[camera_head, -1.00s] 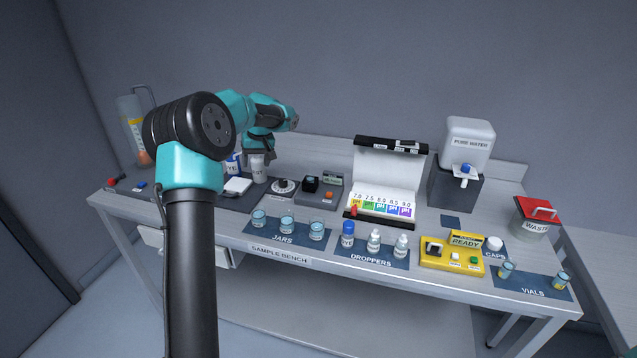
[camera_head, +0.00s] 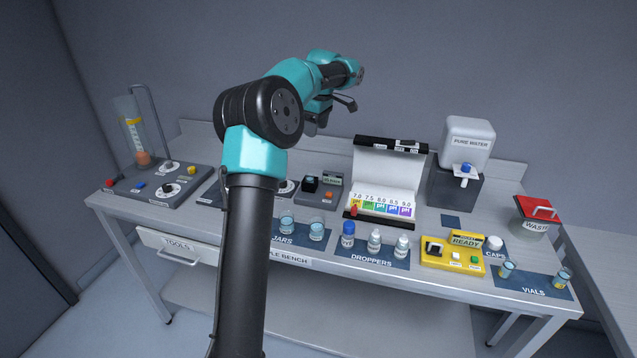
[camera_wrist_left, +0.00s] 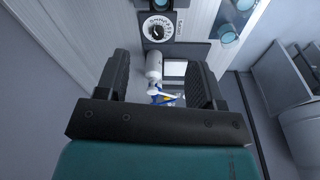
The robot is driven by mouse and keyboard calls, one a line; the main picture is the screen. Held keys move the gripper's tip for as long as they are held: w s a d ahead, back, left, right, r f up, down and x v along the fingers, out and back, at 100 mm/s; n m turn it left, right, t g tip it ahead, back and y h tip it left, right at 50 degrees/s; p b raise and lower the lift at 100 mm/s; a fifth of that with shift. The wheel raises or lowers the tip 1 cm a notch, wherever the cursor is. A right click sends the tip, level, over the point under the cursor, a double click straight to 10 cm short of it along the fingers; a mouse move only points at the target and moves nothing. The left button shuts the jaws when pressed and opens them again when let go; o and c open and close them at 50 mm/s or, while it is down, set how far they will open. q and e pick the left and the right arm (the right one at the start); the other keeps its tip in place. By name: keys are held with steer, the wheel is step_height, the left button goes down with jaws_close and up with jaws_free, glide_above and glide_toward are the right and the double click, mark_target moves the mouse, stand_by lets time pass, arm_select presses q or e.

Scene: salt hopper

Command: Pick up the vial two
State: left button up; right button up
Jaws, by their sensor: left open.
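I cannot read a number on either. My left gripper (camera_head: 330,108) is open, raised above the middle of the bench, well left of and apart from the vials. In the left wrist view the open fingers (camera_wrist_left: 158,78) have nothing between them; a white bottle (camera_wrist_left: 153,66) shows beyond them, lower down. My right gripper is not in view.
Jars (camera_head: 316,232), dropper bottles (camera_head: 374,241) and a yellow READY device (camera_head: 450,258) line the front. A pH chart stand (camera_head: 388,172), water dispenser (camera_head: 467,150) and red-lidded waste bin (camera_head: 535,216) stand behind. A white cap (camera_head: 494,243) lies near the vials.

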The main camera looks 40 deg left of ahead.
arm_select(q)
glide_above(310, 176)
steer(key=f, duration=1.2)
steer(key=shift+w+d+f, duration=0.1)
steer(key=shift+w+d, duration=0.15)
steer(key=shift+s+a+f, duration=0.1)
steer(key=shift+a+f, duration=0.05)
steer(key=shift+f, duration=1.15)
steer(key=shift+s+a+f, duration=0.1)
steer(key=shift+a+f, duration=0.05)
steer(key=shift+f, duration=1.1)
steer(key=shift+c, duration=0.2)
steer(key=c, duration=1)
steer(key=shift+r, duration=5.05)
steer(key=shift+c, duration=0.2)
